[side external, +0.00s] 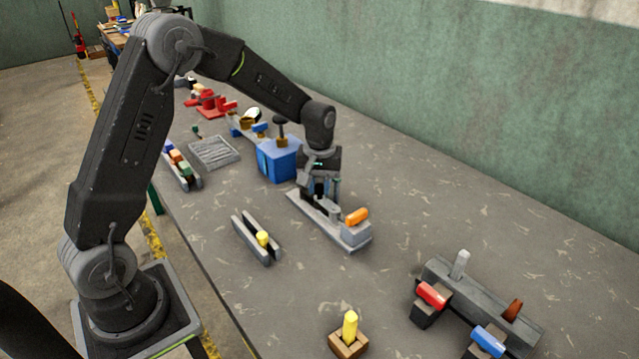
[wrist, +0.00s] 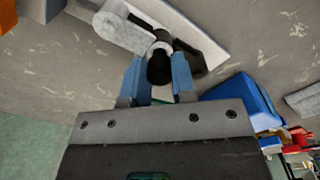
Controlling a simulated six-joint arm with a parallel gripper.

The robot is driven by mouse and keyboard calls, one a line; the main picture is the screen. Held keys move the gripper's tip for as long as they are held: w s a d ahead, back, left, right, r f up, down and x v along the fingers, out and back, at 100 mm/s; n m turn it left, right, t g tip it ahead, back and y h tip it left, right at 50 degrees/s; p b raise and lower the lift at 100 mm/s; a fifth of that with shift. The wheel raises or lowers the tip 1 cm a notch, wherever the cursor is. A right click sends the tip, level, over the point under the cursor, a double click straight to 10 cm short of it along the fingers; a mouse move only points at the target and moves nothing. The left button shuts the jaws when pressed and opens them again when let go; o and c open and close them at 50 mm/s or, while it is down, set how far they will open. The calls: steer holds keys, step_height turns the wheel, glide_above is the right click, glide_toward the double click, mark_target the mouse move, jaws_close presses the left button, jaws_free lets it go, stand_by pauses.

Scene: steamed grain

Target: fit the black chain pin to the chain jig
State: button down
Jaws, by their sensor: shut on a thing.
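My gripper (side external: 321,190) points down over the grey chain jig (side external: 345,238), a long low plate with a raised block at its near end. In the wrist view my blue fingers (wrist: 157,78) are shut on the black chain pin (wrist: 159,66), a short dark cylinder. The pin is beside a rounded light grey bar (wrist: 122,34) of the jig. The jig's plate (wrist: 203,38) shows behind it. I cannot tell whether the pin's lower end touches the jig. In the side view my fingers mostly hide the pin.
An orange cylinder (side external: 357,216) lies on the jig's block. A blue box (side external: 278,160) stands close behind my gripper. A grey channel with a yellow piece (side external: 262,238) is to the left. A wooden block with a yellow peg (side external: 350,325) is in front.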

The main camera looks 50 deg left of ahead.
mark_target(319, 187)
steer(key=shift+f, duration=0.1)
stand_by(0.3)
steer(key=c, duration=0.9)
jaws_free()
steer(key=shift+o, duration=0.2)
step_height(319, 187, up, 14)
steer(key=s+d+r+m+t, duration=0.1)
steer(key=s+d+r+m, duration=0.15)
steer(key=s, duration=0.35)
steer(key=s+d+r+m+t, duration=0.2)
steer(key=s+d+r, duration=0.2)
steer(key=s, duration=0.2)
steer(key=s+d+f+m+t, duration=0.1)
steer(key=s+m, duration=0.1)
steer(key=s, duration=0.4)
steer(key=s+d+f+m+t, duration=0.1)
steer(key=s+d+f+m, duration=0.1)
steer(key=s, duration=0.4)
steer(key=shift+s+d+t, duration=0.15)
steer(key=shift+s+t, duration=0.15)
